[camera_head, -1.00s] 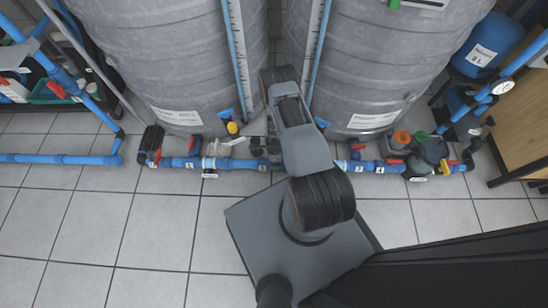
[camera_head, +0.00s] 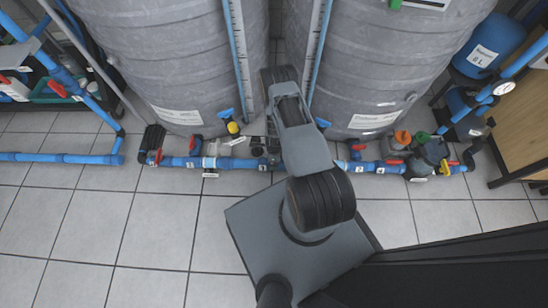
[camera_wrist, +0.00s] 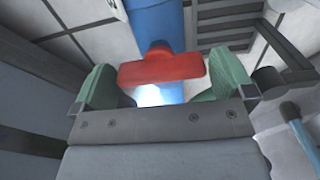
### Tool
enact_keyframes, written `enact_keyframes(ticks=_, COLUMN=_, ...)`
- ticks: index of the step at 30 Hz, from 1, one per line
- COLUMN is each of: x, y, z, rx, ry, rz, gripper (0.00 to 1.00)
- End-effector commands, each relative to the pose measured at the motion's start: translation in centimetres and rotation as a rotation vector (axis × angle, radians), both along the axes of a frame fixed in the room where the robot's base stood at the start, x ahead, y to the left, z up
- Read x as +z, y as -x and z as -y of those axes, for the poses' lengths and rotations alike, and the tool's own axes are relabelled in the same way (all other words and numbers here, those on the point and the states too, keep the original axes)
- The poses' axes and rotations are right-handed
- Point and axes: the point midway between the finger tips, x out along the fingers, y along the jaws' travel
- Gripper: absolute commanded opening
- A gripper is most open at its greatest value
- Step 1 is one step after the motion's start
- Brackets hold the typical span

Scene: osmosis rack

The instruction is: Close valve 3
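A red valve handle (camera_wrist: 160,67) shows in the wrist view, lying crosswise over a blue pipe (camera_wrist: 163,22). My gripper (camera_wrist: 160,84) has its two green fingers spread, one on each side of the handle. The handle's ends come close to the fingers; I cannot tell whether they touch. No number shows on this valve in the wrist view. In the head view, my arm covers the middle of the blue floor pipe (camera_head: 233,163), near a small label (camera_head: 262,167), and my gripper is hidden behind the arm.
Two large grey tanks (camera_head: 165,60) stand behind the pipe. Other red handles (camera_head: 195,144) sit along it, with small bottles and a yellow handle (camera_head: 445,168) at the right. A wooden cabinet (camera_head: 525,120) stands far right.

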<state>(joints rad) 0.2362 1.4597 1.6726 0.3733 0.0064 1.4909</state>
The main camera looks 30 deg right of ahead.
Motion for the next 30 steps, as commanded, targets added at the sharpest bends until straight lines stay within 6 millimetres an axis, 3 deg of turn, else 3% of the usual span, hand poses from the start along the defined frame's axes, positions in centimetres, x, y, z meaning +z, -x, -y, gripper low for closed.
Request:
enact_keyframes(ticks=8, x=0.2, y=0.1, z=0.1, rx=-0.002, ry=-0.001, rz=-0.001, gripper=1.0)
enact_keyframes(ticks=14, x=1.8, y=0.1, z=0.1, rx=-0.001, ry=-0.001, rz=-0.001, gripper=1.0)
enact_keyframes(ticks=30, x=11.5, y=0.0, z=0.0, rx=0.002, ry=-0.001, rz=0.001, gripper=1.0)
